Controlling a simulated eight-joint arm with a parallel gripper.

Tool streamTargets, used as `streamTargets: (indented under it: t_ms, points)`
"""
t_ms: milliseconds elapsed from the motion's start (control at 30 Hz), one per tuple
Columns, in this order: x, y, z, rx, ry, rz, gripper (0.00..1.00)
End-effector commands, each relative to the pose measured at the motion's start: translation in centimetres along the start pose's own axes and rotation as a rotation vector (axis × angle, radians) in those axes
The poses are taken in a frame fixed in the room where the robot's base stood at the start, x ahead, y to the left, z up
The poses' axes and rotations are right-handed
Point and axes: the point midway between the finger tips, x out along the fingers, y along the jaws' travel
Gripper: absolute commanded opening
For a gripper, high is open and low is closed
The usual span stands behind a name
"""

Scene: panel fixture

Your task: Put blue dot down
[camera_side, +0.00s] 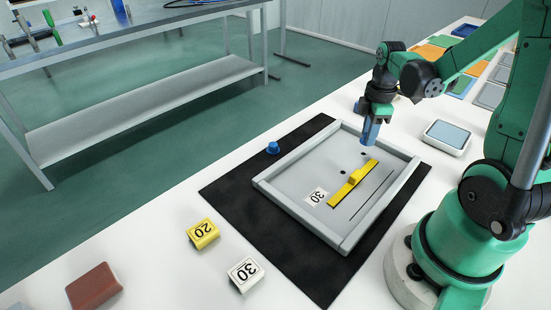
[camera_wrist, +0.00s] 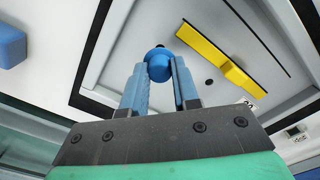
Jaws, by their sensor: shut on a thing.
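My gripper (camera_side: 369,137) is over the far part of the grey panel (camera_side: 290,184), with its blue fingers pointing down. In the wrist view my gripper (camera_wrist: 160,82) is shut on the blue dot (camera_wrist: 159,65), a rounded blue piece between the fingertips. The held dot is hard to make out in the side view. A small dark hole (camera_side: 343,172) and another hole (camera_side: 363,153) show in the panel face, the latter close to the fingertips. One hole (camera_wrist: 209,82) shows in the wrist view. Whether the dot touches the panel cannot be told.
A yellow bar (camera_side: 352,184) lies on the panel beside a "30" label (camera_side: 316,197) and a slot. Another blue knob (camera_side: 273,147) stands at the black mat's (camera_side: 240,196) edge. A yellow "20" block (camera_side: 203,233) and white "30" block (camera_side: 245,273) stand in front.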

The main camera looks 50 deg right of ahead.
Motion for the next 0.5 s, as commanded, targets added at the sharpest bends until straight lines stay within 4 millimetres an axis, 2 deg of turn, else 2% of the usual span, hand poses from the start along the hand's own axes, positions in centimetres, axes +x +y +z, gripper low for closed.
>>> streamTargets:
  t_ms: [200,500]
  points:
    - [2.6,0.0,0.0,0.000,0.000,0.000,0.00]
    - [3.1,0.0,0.0,0.000,0.000,0.000,0.00]
